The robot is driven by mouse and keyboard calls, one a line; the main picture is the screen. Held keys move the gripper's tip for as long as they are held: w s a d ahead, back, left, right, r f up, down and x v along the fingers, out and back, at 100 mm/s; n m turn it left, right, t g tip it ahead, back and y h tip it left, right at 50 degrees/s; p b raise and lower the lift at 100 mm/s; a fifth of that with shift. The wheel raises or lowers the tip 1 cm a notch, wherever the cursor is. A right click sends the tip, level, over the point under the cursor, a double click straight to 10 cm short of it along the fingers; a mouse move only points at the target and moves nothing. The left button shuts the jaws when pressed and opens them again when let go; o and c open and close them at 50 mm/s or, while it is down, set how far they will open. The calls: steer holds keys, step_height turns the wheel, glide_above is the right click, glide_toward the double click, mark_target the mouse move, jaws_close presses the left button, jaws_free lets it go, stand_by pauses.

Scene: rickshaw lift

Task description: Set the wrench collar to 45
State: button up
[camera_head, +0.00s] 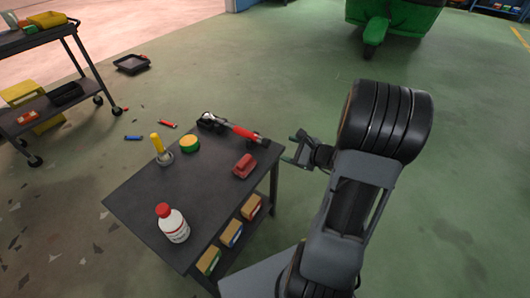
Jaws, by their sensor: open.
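A wrench with a red grip (243,131) lies along the far edge of the dark table (150,200). Its silver and black head end is at the left, and a dark end section is at the right, near the far right corner. The collar's scale is too small to read. My gripper (291,151) is open and empty, just to the right of the wrench's right end and apart from it, beyond the table's right edge.
A red block-like object (244,166), a yellow-green round tin (190,145), a yellow-handled tool (158,145) and a white bottle with red cap (172,224) stand on the table. Small boxes (231,233) sit on a lower shelf.

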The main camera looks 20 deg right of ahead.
mark_target(268, 143)
steer(key=shift+m+t+h, duration=0.3)
steer(key=shift+m, duration=0.2)
steer(key=b+x, duration=0.1)
steer(key=x, duration=0.3)
steer(key=b+x, duration=0.1)
steer(key=x, duration=0.4)
steer(key=d+f+b+x, duration=0.1)
steer(key=x, duration=0.3)
steer(key=shift+w+a+f+b, duration=0.1)
steer(key=shift+w+b, duration=0.3)
steer(key=shift+c, duration=0.2)
steer(key=c, duration=0.9)
